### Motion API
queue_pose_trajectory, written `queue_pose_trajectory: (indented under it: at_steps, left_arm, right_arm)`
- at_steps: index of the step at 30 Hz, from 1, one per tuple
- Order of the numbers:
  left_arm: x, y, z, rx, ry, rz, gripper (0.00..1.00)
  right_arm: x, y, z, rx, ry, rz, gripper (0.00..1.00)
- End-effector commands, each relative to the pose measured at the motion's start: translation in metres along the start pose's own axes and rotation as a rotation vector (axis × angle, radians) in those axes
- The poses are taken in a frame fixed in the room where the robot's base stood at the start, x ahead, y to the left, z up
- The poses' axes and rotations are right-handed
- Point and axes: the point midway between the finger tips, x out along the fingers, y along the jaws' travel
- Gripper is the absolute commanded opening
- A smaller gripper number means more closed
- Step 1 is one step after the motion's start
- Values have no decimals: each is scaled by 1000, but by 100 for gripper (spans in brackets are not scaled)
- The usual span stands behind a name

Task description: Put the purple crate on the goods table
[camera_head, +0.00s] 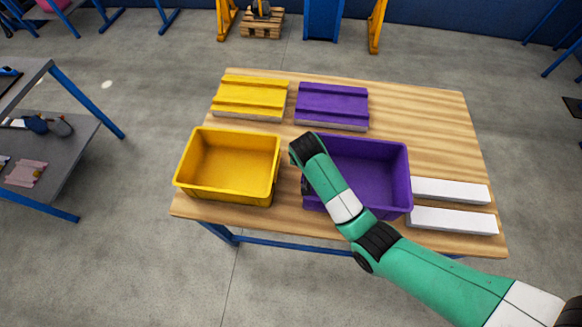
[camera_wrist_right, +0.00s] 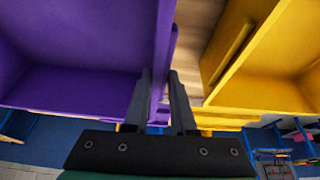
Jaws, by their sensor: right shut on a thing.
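The purple crate (camera_head: 385,185) stands empty and upright on the wooden table (camera_head: 440,130), near its front edge. My right arm reaches across it, with the right gripper (camera_head: 305,183) at the crate's left wall, partly hidden under the wrist. In the right wrist view the right gripper (camera_wrist_right: 161,80) is shut on the wall of the purple crate (camera_wrist_right: 85,85), one finger on each side. I cannot tell which table is the goods table. My left gripper is in neither view.
An empty yellow crate (camera_head: 230,165) stands close to the left. Behind are a yellow panel (camera_head: 250,95) and a purple panel (camera_head: 332,103). Two white bars (camera_head: 450,191) lie at the right. A grey shelved table (camera_head: 60,165) stands at the far left, with open floor between.

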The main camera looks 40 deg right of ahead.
Motion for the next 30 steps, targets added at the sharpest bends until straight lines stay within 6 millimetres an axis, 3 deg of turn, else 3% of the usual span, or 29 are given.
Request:
queue_pose_trajectory:
  at_steps: [5,12,23,24,28,30]
  left_arm:
    - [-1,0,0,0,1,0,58]
    - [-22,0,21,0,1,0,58]
    - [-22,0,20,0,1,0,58]
    - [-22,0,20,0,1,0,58]
    - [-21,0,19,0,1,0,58]
    - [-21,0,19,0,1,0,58]
  right_arm:
    - [3,1,0,3,2,2,0]
    - [41,7,12,18,3,8,0]
    - [41,7,12,18,3,8,0]
    - [42,7,12,19,1,8,27]
    - [41,7,12,19,1,8,51]
    - [41,7,12,19,1,8,54]
